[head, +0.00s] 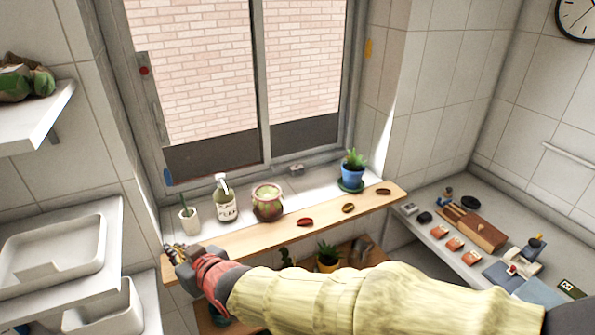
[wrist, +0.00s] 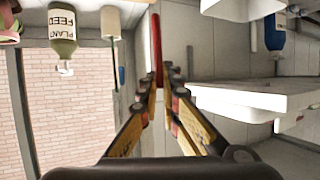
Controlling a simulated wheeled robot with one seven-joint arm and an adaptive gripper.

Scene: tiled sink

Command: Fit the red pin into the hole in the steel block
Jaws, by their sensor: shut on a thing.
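My gripper (wrist: 163,75) is shut on the red pin (wrist: 156,42), which sticks out past the fingertips in the wrist view. In the head view my gripper (head: 178,254) is at the left end of the wooden shelf below the window; the pin cannot be made out there. The steel block is not clearly identifiable. A small grey block (head: 409,209) lies at the near left corner of the right counter, but I cannot tell whether it has a hole.
The wooden shelf (head: 240,240) carries several small oval items. A white cup (head: 189,219), plant feed bottle (head: 226,206), round pot (head: 267,202) and blue plant pot (head: 352,176) stand on the sill. White trays (head: 55,246) are left. The right counter (head: 425,236) is cluttered.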

